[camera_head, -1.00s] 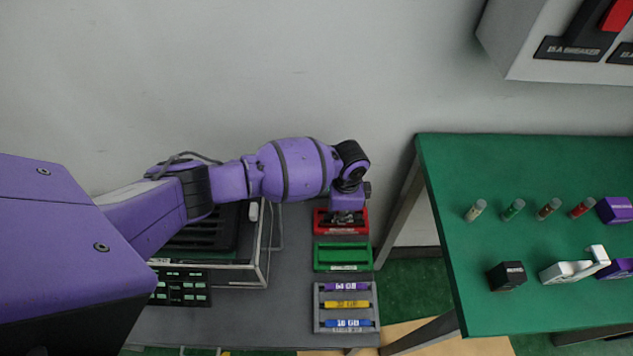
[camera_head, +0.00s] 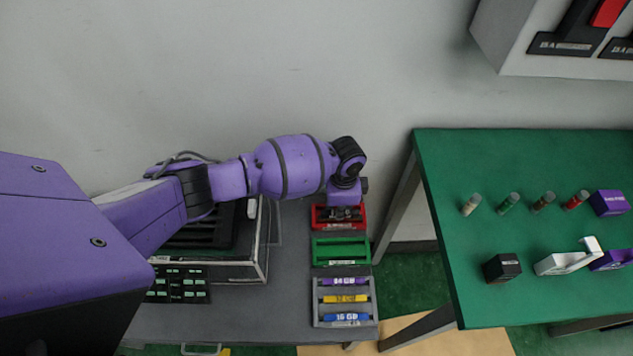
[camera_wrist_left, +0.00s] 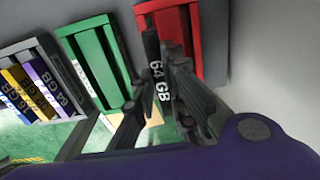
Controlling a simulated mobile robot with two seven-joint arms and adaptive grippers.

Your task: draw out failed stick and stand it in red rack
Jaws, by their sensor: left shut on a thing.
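My left gripper (camera_wrist_left: 157,92) is shut on a dark stick (camera_wrist_left: 156,72) marked "64 GB" in white. In the left wrist view the stick's far end reaches the red rack (camera_wrist_left: 193,42), overlapping its near left side. I cannot tell how deep it sits in the rack. In the head view my left gripper (camera_head: 344,213) is directly above the red rack (camera_head: 319,217) and hides part of it. The fingertips and the stick are hard to make out there. My right gripper is not in view.
A green rack (camera_head: 341,262) stands in front of the red one, seemingly empty. A grey rack (camera_head: 317,312) holds purple, yellow and blue sticks. An open-framed case (camera_head: 262,255) is at left. A green table (camera_head: 480,165) with small objects stands at right.

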